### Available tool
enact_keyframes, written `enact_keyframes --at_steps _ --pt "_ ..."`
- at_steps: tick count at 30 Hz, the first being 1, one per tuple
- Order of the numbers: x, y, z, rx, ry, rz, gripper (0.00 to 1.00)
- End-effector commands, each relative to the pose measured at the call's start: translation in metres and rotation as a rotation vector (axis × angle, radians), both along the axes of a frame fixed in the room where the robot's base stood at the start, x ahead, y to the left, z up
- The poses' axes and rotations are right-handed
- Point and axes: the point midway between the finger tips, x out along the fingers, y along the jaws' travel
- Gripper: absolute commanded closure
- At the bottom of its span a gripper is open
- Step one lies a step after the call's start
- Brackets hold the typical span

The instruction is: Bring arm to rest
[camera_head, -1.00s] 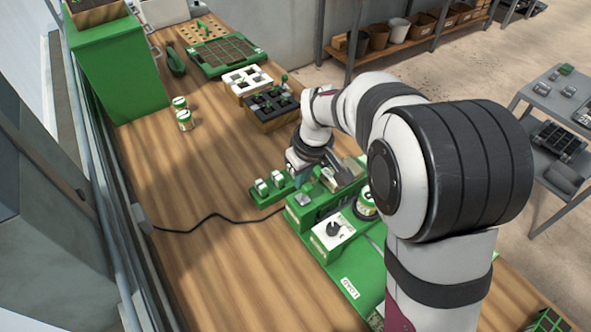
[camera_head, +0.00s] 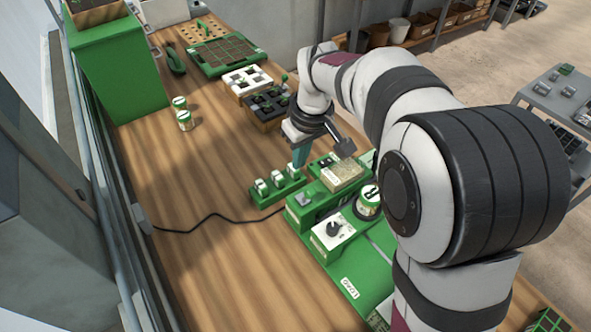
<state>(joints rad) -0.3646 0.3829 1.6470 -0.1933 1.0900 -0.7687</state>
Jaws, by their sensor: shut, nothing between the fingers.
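My gripper (camera_head: 298,163) is shut and empty. Its teal fingers point down just behind a small green rack (camera_head: 276,193) with several white-and-green pieces on it. The fingertips look above the wooden bench top, but I cannot tell the exact gap. My arm reaches in from the right and hides part of the green seeder machine (camera_head: 372,275), which has a dial box (camera_head: 333,231) and a labelled jar (camera_head: 368,201) on it.
Two small jars (camera_head: 184,118) stand on the bench. A black cable (camera_head: 200,222) crosses the bench. The left middle of the wooden bench (camera_head: 215,170) is clear.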

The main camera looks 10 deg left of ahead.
Motion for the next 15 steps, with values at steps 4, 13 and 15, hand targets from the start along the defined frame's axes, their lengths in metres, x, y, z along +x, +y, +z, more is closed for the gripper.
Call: enact_keyframes --at_steps 4,13,15 --pt "0.0 0.0 0.0 0.0 0.0 0.0 1.0" --pt "-0.014 -0.016 0.009 0.008 0.018 -0.075 1.0" --pt "-0.047 -0.047 0.025 0.024 0.059 -0.242 1.0"
